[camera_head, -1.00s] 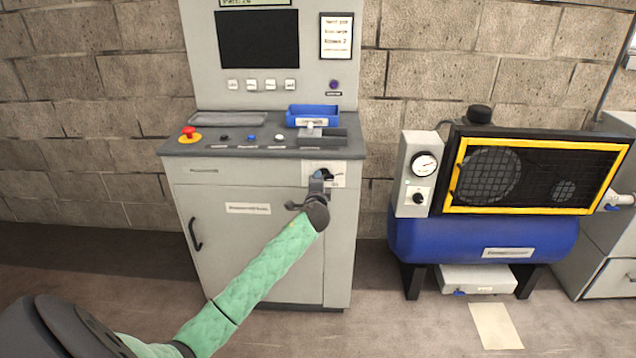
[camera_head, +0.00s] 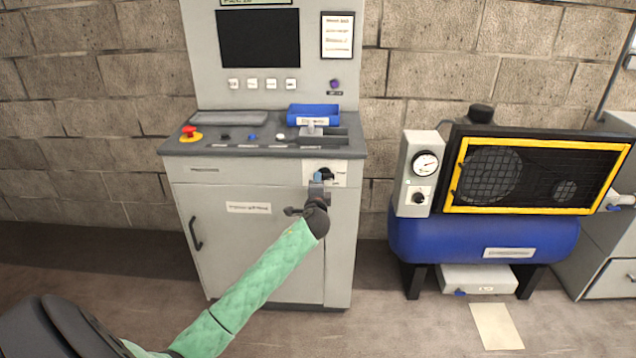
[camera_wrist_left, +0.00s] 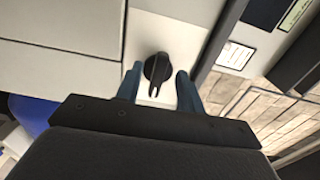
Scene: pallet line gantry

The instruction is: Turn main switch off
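The main switch (camera_head: 326,174) is a black rotary knob on a white plate at the upper right of the grey cabinet's front. In the left wrist view the knob (camera_wrist_left: 157,68) shows a long grip running up and down the picture, with a pale mark at its lower end. My left gripper (camera_head: 318,187) is just in front of and below the knob. In the wrist view its two blue-grey fingers (camera_wrist_left: 158,86) are open, one on each side of the knob's lower part, with gaps showing. Label text is too small to read. My right gripper is out of view.
The grey console (camera_head: 262,147) carries a red emergency button (camera_head: 189,131), small buttons and a blue tray (camera_head: 313,112). The cabinet door has a dark handle (camera_head: 195,233). A blue compressor (camera_head: 480,240) with its own black knob (camera_head: 419,198) stands at the right.

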